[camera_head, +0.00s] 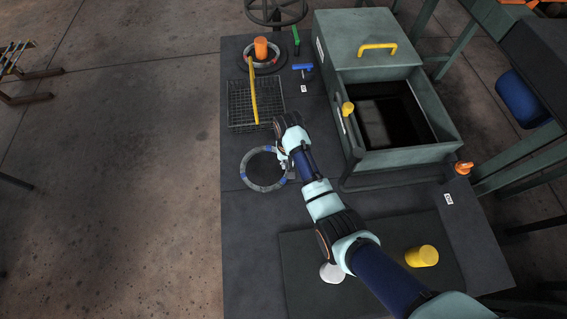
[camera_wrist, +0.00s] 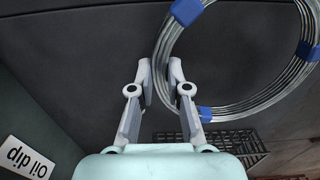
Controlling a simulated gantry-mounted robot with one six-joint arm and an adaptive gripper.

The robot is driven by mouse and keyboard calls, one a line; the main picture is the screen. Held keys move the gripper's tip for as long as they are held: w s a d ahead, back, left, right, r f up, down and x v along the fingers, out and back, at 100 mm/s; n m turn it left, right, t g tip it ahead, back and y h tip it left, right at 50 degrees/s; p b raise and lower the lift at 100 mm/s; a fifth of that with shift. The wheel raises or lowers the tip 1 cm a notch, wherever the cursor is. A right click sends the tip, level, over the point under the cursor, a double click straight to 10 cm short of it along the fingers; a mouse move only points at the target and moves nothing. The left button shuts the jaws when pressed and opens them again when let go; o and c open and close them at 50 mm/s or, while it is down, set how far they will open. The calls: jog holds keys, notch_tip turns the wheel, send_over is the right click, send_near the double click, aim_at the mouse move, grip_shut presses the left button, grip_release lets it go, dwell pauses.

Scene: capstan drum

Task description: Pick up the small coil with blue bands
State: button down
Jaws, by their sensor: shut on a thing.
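The small coil with blue bands (camera_head: 242,172) is a grey wire ring on the left part of the dark bench, near the middle of the head view. It fills the upper right of the wrist view (camera_wrist: 262,104), with several blue bands showing. My gripper (camera_head: 283,157) is at the coil's right side. In the wrist view, my two fingers (camera_wrist: 160,68) stand on either side of the coil's near strand and are shut on it. Whether the coil touches the bench or hangs just above it, I cannot tell.
A wire basket (camera_head: 240,117) with a yellow handle (camera_head: 253,90) stands behind the coil. Another coil (camera_head: 274,66) rings an orange post (camera_head: 261,47). A green open tank (camera_head: 402,156) stands right. A yellow cylinder (camera_head: 422,256) is on the front mat (camera_head: 300,262). Bare bench lies left-front.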

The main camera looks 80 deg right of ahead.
notch_tip(320, 180, up, 18)
jog(key=p, duration=0.8)
jog(key=shift+f, duration=0.15)
notch_tip(320, 180, up, 11)
jog(key=p, duration=1.3)
